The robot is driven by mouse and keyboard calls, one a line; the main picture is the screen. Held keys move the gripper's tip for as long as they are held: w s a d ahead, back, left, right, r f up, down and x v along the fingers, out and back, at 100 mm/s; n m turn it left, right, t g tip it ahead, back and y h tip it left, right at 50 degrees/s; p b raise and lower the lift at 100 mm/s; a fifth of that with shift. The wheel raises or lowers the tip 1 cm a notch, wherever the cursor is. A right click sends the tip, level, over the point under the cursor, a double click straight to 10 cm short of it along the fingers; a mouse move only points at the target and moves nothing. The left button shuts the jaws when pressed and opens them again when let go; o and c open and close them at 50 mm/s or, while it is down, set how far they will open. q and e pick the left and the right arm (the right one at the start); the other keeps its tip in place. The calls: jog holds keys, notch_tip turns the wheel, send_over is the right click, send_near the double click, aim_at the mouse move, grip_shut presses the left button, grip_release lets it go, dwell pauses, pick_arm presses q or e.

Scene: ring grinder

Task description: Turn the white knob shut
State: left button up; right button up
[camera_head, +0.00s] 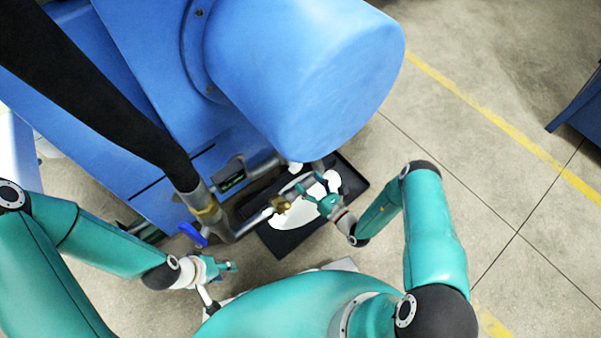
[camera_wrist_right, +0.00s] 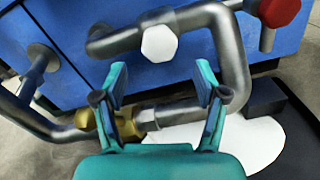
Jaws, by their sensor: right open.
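The white knob (camera_wrist_right: 159,43) is a small faceted cap on a grey pipe in the right wrist view. In the head view a small white piece under the blue drum looks like the same knob (camera_head: 295,167). My right gripper (camera_wrist_right: 162,75) is open and empty. Its two teal fingers are spread to either side of the knob's line, with the knob just beyond the fingertips; I cannot tell the exact gap. The right gripper (camera_head: 308,181) also shows in the head view, over the tray. My left gripper (camera_head: 228,267) is at lower left, away from the knob; its jaw state is unclear.
A brass fitting (camera_wrist_right: 118,124) and pipe run below the fingers. A red knob (camera_wrist_right: 280,12) is at upper right. A blue handle (camera_head: 193,234) is near my left gripper. A black tray (camera_head: 283,241) holding white material lies below.

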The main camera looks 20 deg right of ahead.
jog(key=v, duration=0.5)
jog(key=shift+s, duration=0.25)
